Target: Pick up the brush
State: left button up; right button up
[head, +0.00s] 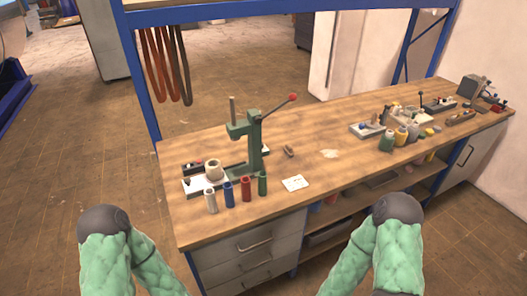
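I cannot pick out a brush with certainty. A small brown object (288,152) lies on the wooden workbench (335,115), right of the green lever press (253,140); it may be the brush, but it is too small to tell. Both my arms show at the bottom as green padded links with dark joints, in front of the bench. Neither gripper is in the picture, so what they hold is hidden.
Several coloured cylinders (246,188) stand at the bench's front left, beside a white card (295,183). Jars (387,141) and small trays (367,129) crowd the right half. Blue frame posts (140,75) rise behind. The bench middle is mostly clear.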

aim_at(288, 150)
jog(key=i+l+u, duration=0.1)
jog(key=l+u, duration=0.95)
jog(key=u, duration=0.15)
jog(key=l+u, duration=0.35)
jog(key=k, duration=0.05)
